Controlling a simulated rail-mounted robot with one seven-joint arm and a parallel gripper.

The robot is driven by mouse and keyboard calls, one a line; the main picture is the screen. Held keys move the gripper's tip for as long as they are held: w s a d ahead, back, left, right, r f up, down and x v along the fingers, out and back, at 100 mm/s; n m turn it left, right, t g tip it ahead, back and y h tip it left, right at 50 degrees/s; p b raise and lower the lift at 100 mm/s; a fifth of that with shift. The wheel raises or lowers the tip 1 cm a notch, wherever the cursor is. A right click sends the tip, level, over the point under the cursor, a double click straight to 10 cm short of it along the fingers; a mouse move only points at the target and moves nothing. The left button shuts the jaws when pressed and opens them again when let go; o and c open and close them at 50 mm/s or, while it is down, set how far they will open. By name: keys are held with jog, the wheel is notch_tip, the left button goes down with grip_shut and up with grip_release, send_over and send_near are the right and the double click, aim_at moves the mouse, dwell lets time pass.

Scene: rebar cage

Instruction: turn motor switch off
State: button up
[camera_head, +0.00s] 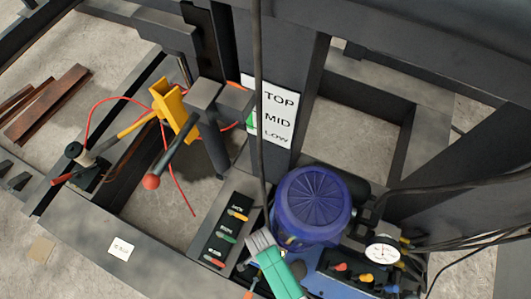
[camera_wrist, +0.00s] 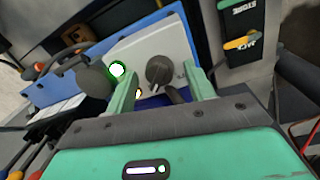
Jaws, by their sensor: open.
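In the wrist view, a dark round rotary switch (camera_wrist: 159,71) with a pale pointer mark sits on a light grey panel (camera_wrist: 185,46). A green-lit round button (camera_wrist: 117,68) is to its left on the same panel. My gripper (camera_wrist: 160,80) is open, with its two green fingers on either side of the switch in this picture. I cannot tell whether they touch it. In the head view, my green and grey gripper (camera_head: 277,274) is low in the middle, in front of the blue motor (camera_head: 311,205). Its fingertips and the switch cannot be made out there.
A black panel with several small levers (camera_head: 229,230) stands just left of my gripper. Coloured valve levers (camera_head: 366,277) and a pressure gauge (camera_head: 383,252) are to the right. A dark cable (camera_head: 258,100) hangs in front of the post with the TOP, MID, LOW sign (camera_head: 277,117).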

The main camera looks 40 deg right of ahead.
jog(key=c, duration=1)
jog(key=shift+o, duration=0.2)
jog(key=shift+n, duration=0.3)
jog(key=n+p, duration=0.1)
jog(key=n, duration=0.1)
jog(key=shift+r+n+p, duration=0.1)
jog(key=shift+n+p, duration=0.2)
jog(key=shift+p, duration=0.05)
jog(key=n+p, duration=0.1)
jog(key=n, duration=0.4)
jog(key=shift+a+n+p, duration=0.1)
jog(key=shift+n+p, duration=0.2)
jog(key=shift+p, duration=0.1)
jog(key=n+p, duration=0.1)
jog(key=n, duration=0.3)
jog(key=shift+t+h, duration=0.3)
jog(key=shift+n+p, duration=0.35)
jog(key=shift+n, duration=2.15)
